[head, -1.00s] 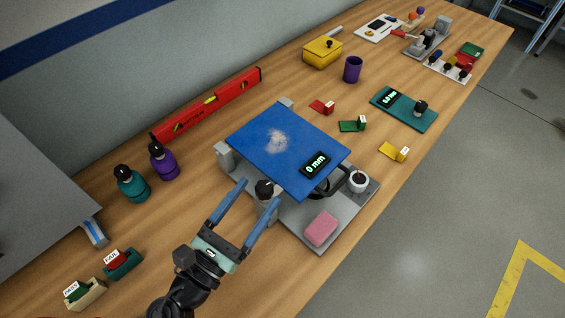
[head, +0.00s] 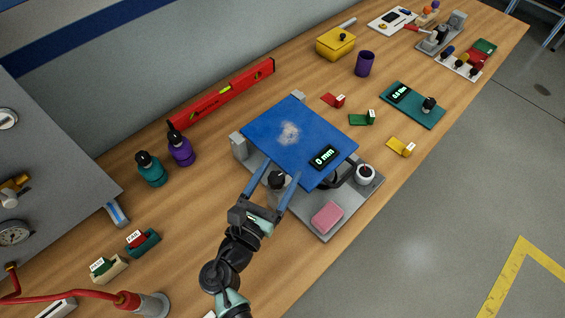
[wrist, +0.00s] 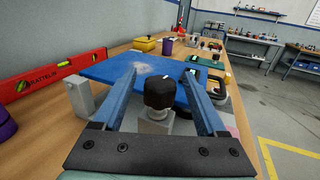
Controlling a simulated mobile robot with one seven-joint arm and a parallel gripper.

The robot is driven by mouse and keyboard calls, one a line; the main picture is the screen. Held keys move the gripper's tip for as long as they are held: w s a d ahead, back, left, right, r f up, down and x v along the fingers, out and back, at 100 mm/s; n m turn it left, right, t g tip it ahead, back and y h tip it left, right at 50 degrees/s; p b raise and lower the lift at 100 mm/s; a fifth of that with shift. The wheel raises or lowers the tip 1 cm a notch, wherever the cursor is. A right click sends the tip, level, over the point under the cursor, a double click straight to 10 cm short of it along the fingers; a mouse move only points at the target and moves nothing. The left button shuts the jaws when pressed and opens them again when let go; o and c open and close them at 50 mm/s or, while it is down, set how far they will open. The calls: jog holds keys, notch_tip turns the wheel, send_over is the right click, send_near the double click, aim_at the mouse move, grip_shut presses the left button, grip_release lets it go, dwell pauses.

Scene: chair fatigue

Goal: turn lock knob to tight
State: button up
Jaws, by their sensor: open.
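The likely lock knob is a black knob (head: 277,178) on a grey post at the near left side of the test fixture. In the wrist view the black knob (wrist: 160,91) stands upright between my two fingers, with a small white mark on its top. My gripper (head: 284,168) is open, one finger on each side of the knob, with a visible gap to both. The blue plate (head: 290,135) of the fixture lies just beyond and shows "0 mm". A white round knob with a dark top (head: 366,173) sits at the fixture's right.
A pink block (head: 327,217) lies on the grey fixture base (head: 315,228). A red level (head: 225,92) lies along the wall. Bare bench shows between the bottles and the fixture.

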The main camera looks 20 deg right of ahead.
jog(key=shift+x, duration=1.1)
grip_shut()
dwell(0.8)
grip_release()
jog(key=shift+a, duration=0.1)
